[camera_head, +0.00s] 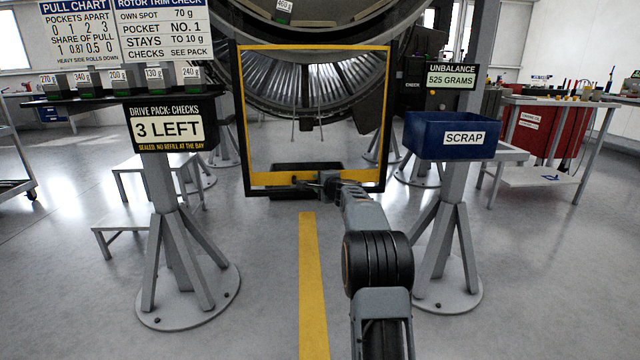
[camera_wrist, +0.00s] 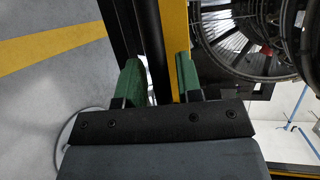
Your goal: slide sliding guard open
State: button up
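The sliding guard (camera_head: 236,120) is an upright clear panel in a black and yellow frame, standing in front of the turbofan. Its lower edge has a yellow bar (camera_head: 270,179). My gripper (camera_head: 322,183) is at this lower bar, near its middle. In the wrist view, my gripper's green fingers (camera_wrist: 160,82) stand apart, with a black bar and the guard's yellow strip (camera_wrist: 174,40) running between and past them. A pale gap shows beside the left finger, so the gripper looks open. Contact with the guard cannot be made out.
The turbofan (camera_head: 310,90) is behind the guard. A stand with a "3 LEFT" sign (camera_head: 168,128) and weights is at left. A blue scrap bin (camera_head: 425,135) on a stand is at right. A yellow floor line (camera_head: 312,290) crosses clear floor between the stands.

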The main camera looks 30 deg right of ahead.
jog(key=shift+o, duration=0.6)
jog(key=shift+a, duration=0.25)
jog(key=s+r, duration=0.2)
jog(key=s, duration=1.1)
jog(key=shift+s+a+r+b, duration=0.2)
jog(key=shift+a+r+b, duration=0.1)
jog(key=shift+b, duration=0.05)
jog(key=s+a+r+n+g+y+p, duration=0.3)
jog(key=s+a+r+n+p, duration=0.15)
jog(key=a+r+p, duration=0.4)
jog(key=s+a+r+n+g+y+p, duration=0.2)
jog(key=s+a+r+n+g+p, duration=0.25)
jog(key=a+p, duration=0.7)
jog(key=s+a+r+n+g+h+p, duration=0.2)
jog(key=s+r+n+p, duration=0.3)
jog(key=s+p, duration=0.4)
jog(key=s+a+r+n+g+h+p, duration=0.2)
jog(key=s+a+r+n+p, duration=0.2)
jog(key=s+r+p, duration=0.3)
jog(key=s+n+p, duration=0.1)
jog(key=s+p, duration=0.2)
jog(key=p, duration=0.1)
jog(key=shift+a+r+n+g, duration=0.15)
jog(key=shift+a+n+g, duration=0.1)
jog(key=shift+n+g, duration=0.1)
